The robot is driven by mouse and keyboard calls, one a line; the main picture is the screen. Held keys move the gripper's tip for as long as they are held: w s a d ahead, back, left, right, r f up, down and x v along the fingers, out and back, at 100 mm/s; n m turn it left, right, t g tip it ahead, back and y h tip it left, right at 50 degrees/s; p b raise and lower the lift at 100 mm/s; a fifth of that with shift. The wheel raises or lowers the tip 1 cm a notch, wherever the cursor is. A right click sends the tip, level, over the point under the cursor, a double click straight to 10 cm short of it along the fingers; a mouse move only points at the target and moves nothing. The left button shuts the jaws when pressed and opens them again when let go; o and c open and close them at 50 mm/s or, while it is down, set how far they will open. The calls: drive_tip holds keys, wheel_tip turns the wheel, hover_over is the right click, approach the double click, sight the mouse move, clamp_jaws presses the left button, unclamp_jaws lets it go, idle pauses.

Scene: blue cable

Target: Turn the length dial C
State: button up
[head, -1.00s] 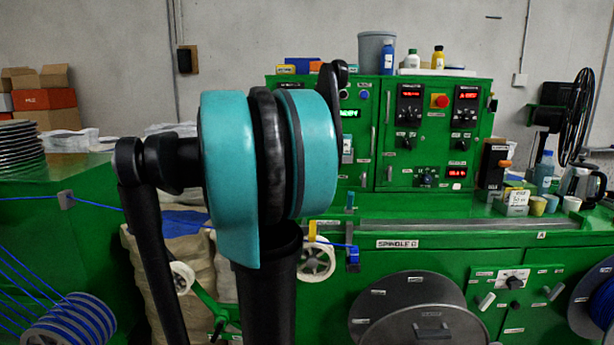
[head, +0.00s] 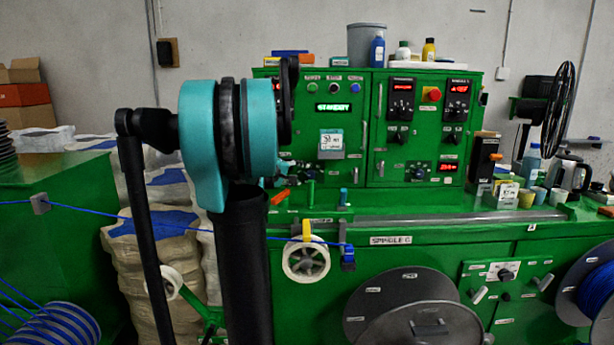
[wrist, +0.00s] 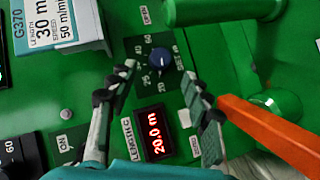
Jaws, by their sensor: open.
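The length dial C (wrist: 160,61) is a small blue knob on a dark square scale plate, seen in the wrist view at upper middle. A red display (wrist: 154,133) labelled LENGTH C below it reads 20.0 m. My gripper (wrist: 158,73) is open, with one fingertip on each side of the dial in the picture. No contact with the knob shows, and the gap in depth is hard to tell. In the head view my arm hides most of the gripper, and I cannot single out this dial there.
In the wrist view, an orange bar (wrist: 268,134) lies right of the fingers and a green cylinder (wrist: 222,8) is above. A white card (wrist: 55,22) reading 30 m stands at upper left. In the head view, a green control cabinet (head: 372,130) stands behind the bench.

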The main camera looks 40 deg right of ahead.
sight(309, 174)
drive_tip(key=x, duration=0.5)
drive_tip(key=shift+w+d+f, duration=0.1)
drive_tip(key=shift+d, duration=0.2)
clamp_jaws()
